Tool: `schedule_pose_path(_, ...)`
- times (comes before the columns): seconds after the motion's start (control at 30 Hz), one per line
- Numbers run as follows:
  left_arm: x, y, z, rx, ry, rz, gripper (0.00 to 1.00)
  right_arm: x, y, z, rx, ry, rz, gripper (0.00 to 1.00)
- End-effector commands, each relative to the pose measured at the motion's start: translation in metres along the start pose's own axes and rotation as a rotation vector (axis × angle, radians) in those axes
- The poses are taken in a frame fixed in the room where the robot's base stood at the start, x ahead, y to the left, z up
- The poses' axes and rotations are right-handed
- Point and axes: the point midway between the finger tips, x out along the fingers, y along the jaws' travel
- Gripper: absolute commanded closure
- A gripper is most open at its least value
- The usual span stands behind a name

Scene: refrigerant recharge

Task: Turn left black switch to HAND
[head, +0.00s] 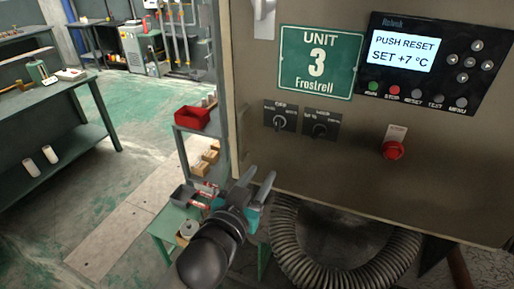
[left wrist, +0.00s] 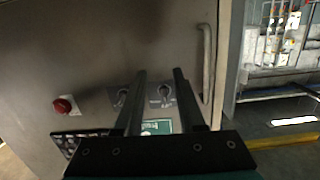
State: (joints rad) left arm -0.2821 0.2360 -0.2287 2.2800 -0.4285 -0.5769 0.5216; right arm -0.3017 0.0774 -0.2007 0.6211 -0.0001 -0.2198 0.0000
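The left black switch (head: 279,121) sits on a dark label plate low on the left of the grey cabinet front. My right gripper is not seen.
A red button (head: 393,151) is right of the switches, under a display unit (head: 440,65) reading PUSH RESET, SET +7 °C. A green UNIT 3 sign (head: 320,62) is above. A ribbed hose (head: 345,255) hangs below. A red bin (head: 192,118) stands on a shelf left.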

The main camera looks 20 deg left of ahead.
Motion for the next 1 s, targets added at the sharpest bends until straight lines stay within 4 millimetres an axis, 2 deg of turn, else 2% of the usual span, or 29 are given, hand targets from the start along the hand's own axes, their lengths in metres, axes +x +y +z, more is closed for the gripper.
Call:
schedule_pose_path(0.03, -0.006, 0.000, -0.024, -0.008, 0.039, -0.001, 0.61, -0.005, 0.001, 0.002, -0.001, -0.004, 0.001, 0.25)
schedule_pose_path(0.1, -0.012, -0.001, -0.045, -0.021, 0.077, -0.003, 0.61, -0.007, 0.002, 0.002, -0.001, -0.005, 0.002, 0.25)
schedule_pose_path(0.23, -0.018, -0.002, -0.064, -0.031, 0.113, -0.004, 0.61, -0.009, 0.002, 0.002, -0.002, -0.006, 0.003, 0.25)
schedule_pose_path(0.47, -0.003, -0.002, -0.067, -0.033, 0.119, -0.004, 0.61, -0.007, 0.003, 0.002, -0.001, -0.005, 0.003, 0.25)
schedule_pose_path(1.0, 0.062, -0.002, -0.074, -0.032, 0.119, -0.005, 0.61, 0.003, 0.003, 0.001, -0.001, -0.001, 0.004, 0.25)
